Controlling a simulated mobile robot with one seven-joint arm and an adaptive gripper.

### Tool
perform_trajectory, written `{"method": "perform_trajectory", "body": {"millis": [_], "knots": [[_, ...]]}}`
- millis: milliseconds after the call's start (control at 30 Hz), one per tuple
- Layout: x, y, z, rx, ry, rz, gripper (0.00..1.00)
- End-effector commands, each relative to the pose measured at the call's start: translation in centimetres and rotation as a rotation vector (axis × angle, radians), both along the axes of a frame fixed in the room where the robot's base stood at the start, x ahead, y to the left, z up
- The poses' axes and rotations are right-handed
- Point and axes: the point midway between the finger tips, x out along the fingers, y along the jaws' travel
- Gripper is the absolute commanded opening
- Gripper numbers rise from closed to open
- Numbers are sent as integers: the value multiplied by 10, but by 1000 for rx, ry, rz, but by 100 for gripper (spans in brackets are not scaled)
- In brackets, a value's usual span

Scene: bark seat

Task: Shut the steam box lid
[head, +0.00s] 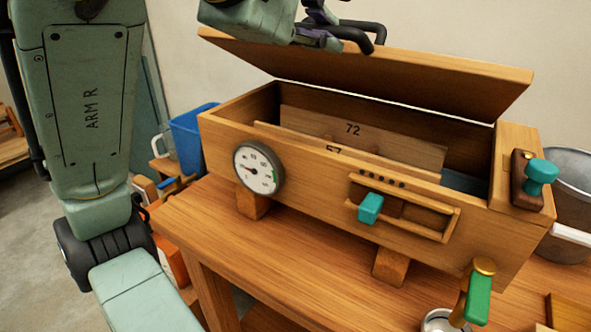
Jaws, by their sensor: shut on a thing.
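The steam box (310,155) is a long wooden box on a wooden bench. Its lid (420,82) is hinged along the back and stands partly open, its free edge raised above the box. The fingertips are partly hidden, and the top of the gripper is cut off by the frame.
A round dial (258,168), a sliding vent with a teal knob (370,208) and a green-handled tap (478,298) stick out from the box front. A teal-knobbed block (540,177) sits on the right end. A metal bucket (570,195) and blue bin (190,135) flank the box.

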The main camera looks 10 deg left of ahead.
Motion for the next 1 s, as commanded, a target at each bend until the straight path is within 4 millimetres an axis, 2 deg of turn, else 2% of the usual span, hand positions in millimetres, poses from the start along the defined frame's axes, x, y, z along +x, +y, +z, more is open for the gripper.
{"method": "perform_trajectory", "body": {"millis": [33,1000], "knots": [[-3,1,-8,-1,-2,0,0],[-37,12,-98,0,-2,1,0]]}}
